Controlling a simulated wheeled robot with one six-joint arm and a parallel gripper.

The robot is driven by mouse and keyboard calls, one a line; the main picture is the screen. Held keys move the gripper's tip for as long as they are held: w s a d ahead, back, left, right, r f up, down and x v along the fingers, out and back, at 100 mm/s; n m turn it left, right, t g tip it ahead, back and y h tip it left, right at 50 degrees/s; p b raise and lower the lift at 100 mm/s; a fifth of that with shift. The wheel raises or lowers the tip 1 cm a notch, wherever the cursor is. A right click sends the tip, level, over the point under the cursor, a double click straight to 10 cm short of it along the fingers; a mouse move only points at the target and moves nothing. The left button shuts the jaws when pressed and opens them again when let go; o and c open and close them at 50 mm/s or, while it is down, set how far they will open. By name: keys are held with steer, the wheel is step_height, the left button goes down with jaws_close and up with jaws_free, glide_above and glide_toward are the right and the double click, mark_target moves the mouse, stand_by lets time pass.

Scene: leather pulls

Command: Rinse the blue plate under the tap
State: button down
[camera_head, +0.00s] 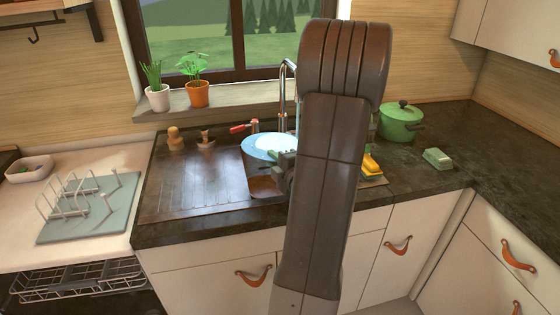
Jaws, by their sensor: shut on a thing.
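The blue plate (266,146) shows as a pale, light-blue disc over the sink (262,187), just below and left of the tap (284,90). My gripper (283,164) is shut on the plate at its lower right edge, and my arm hides most of the gripper and the plate's right side. The tap is a tall curved chrome spout in front of the window. A red handle (239,128) sticks out to the left behind the plate. I cannot tell whether water is running.
A grey dish rack (70,198) stands on a mat at left. A yellow item (370,164) lies right of my arm. A green pot (401,125) and green block (437,158) stand on the right counter. Potted plants (197,94) line the sill. The ribbed drainboard (195,185) is clear.

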steer(key=r+m+p, duration=0.1)
steer(key=m+p, duration=0.2)
steer(key=r+m+p, duration=0.1)
steer(key=p, duration=0.1)
steer(key=shift+w+d+r+m+g+y, duration=0.25)
steer(key=shift+d+r+m+g+y, duration=0.05)
steer(key=shift+d+r+m, duration=0.1)
steer(key=m+p, duration=0.1)
steer(key=p, duration=0.1)
steer(key=m+p, duration=0.1)
steer(key=p, duration=0.2)
steer(key=shift+w+d+r+m+p, duration=0.25)
steer(key=shift+w+d+m+p, duration=0.05)
steer(key=shift+d+m+p, duration=0.1)
steer(key=shift+d+m+y+p, duration=0.1)
steer(key=shift+m+y+p, duration=0.2)
steer(key=shift+m+p, duration=0.25)
steer(key=shift+w+f, duration=0.1)
